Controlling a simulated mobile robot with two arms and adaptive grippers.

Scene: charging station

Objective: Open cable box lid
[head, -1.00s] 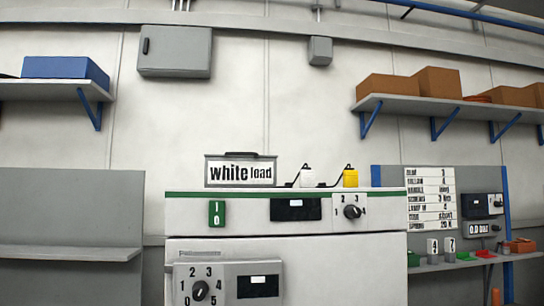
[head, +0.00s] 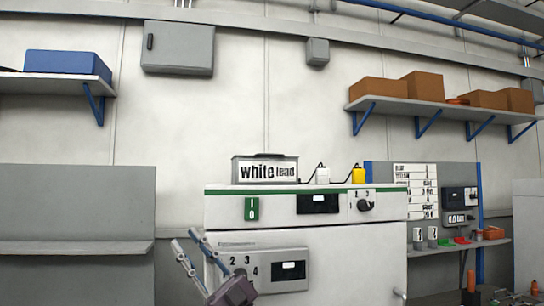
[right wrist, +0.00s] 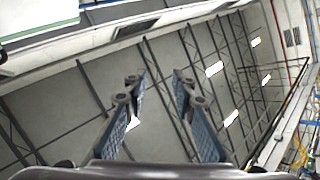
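The grey box labelled "white lead" (head: 265,170) stands on top of the white charging cabinet (head: 330,262). Its lid looks shut, with a dark handle along the top. My right gripper (head: 186,239) is low in front of the cabinet's left side, below the box and apart from it. Its two fingers point up and are spread with nothing between them. They also show open in the right wrist view (right wrist: 158,80), pointing toward the ceiling. My left gripper is not in view.
A white plug (head: 322,175) and a yellow plug (head: 358,174) stand right of the box on the cabinet top. A grey panel with a shelf (head: 75,248) is at left. Air above the box is free, with a wall cabinet (head: 178,50) higher up.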

